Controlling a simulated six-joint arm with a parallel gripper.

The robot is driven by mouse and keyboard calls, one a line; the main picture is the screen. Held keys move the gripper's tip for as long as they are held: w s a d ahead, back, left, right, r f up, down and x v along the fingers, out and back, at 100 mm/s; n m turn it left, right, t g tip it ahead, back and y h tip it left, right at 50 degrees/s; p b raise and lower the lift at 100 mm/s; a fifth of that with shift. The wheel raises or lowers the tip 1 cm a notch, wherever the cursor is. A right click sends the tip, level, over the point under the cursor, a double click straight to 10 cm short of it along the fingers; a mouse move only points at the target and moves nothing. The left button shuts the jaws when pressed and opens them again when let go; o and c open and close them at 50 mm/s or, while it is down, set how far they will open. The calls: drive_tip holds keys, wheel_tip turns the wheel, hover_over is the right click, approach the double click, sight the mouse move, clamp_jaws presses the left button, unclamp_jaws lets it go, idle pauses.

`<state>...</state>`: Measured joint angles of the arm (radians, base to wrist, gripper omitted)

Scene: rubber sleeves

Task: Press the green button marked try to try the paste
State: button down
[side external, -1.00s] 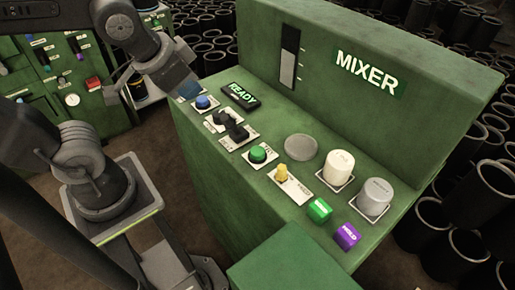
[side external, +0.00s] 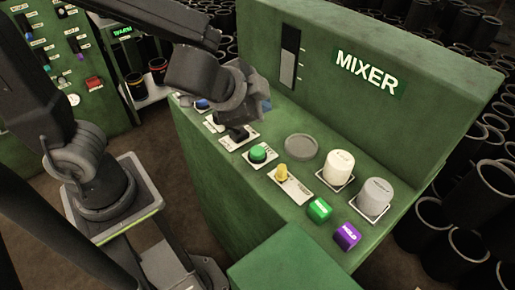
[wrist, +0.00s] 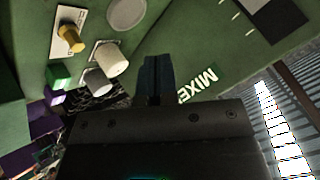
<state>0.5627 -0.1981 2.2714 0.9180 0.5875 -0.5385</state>
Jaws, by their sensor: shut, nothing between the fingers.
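The round green button (side external: 258,154) sits on a pale label plate on the green mixer's sloping panel, between a black lever and a yellow switch. Its lettering is too small to read. My gripper (side external: 263,105) is shut and empty, above the panel, up and behind the button and apart from it. In the wrist view the shut dark fingers (wrist: 157,70) point over the panel near the MIXER sign; the green button is not visible there.
A yellow switch (side external: 282,174), a grey disc (side external: 301,147), a white cylinder (side external: 339,167) and a grey cylinder (side external: 375,196) stand to the right. A green cube (side external: 319,210) and a purple cube (side external: 346,236) are at the front edge. The mixer's upright back (side external: 330,100) rises close behind my gripper.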

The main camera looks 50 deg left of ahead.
sight(258, 152)
drive_tip(key=shift+f, duration=4.4)
drive_tip(key=shift+f, duration=0.4)
drive_tip(key=shift+f, duration=0.45)
drive_tip(key=shift+r, duration=0.9)
drive_tip(key=shift+r, duration=2.5)
